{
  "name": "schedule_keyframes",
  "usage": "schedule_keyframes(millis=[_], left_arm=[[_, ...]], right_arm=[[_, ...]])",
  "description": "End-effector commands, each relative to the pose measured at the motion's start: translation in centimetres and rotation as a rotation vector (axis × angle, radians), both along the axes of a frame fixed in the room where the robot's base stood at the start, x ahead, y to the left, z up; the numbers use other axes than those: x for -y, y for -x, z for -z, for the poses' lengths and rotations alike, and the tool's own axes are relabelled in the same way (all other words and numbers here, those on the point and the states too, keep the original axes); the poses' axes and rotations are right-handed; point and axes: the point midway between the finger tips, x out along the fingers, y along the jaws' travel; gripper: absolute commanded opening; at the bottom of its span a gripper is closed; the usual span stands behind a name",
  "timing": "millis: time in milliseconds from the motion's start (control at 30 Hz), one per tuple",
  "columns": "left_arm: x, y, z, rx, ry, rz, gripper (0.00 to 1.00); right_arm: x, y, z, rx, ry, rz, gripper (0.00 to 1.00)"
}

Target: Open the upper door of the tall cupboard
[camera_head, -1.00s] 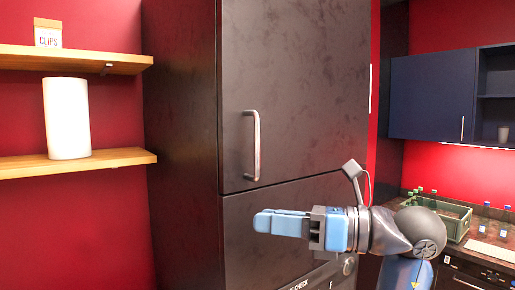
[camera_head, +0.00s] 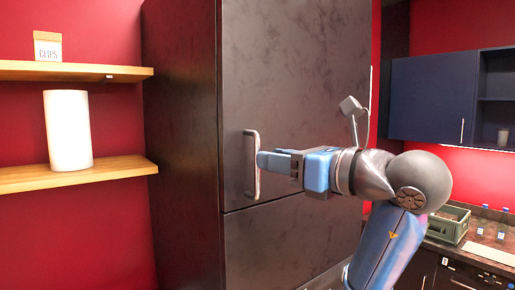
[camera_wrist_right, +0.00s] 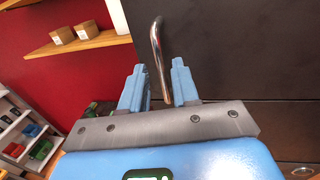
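The tall cupboard has a dark, mottled upper door (camera_head: 300,85), which looks closed against its side panel. The door's upright metal bar handle (camera_head: 254,141) is near its left edge, low on the door; it also shows in the right wrist view (camera_wrist_right: 156,45). My right gripper (camera_head: 262,160) reaches in from the right, its blue fingertips at the handle's middle. In the right wrist view the two fingers (camera_wrist_right: 158,85) stand apart, with the handle's lower part showing in the gap between them. I cannot tell whether a finger touches it. My left gripper is out of view.
A lower cupboard door (camera_head: 275,240) is below. Left are wooden shelves (camera_head: 75,175) with a white roll (camera_head: 68,130) and a clips box (camera_head: 48,46). Right are a blue wall cupboard (camera_head: 430,95) and a counter with a green crate (camera_head: 447,224).

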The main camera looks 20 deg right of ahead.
Motion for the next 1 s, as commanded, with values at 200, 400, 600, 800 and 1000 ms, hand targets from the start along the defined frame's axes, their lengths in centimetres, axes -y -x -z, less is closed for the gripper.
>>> schedule_keyframes(millis=[200,400,600,800,1000], left_arm=[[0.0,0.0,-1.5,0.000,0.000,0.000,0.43],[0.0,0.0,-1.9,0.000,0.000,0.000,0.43],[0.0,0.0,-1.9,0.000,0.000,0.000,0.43],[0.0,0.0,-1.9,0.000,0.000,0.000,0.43],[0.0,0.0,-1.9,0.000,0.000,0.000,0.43]], right_arm=[[-1.7,-2.7,-0.2,-0.004,-0.002,-0.003,0.30],[-2.4,-3.9,0.0,-0.001,0.000,-0.001,0.30],[-2.5,-4.2,0.0,0.000,0.000,0.001,0.30],[-2.5,-4.1,0.0,0.000,0.000,0.000,0.23],[-2.5,-4.1,0.0,0.000,0.000,0.000,0.00]])
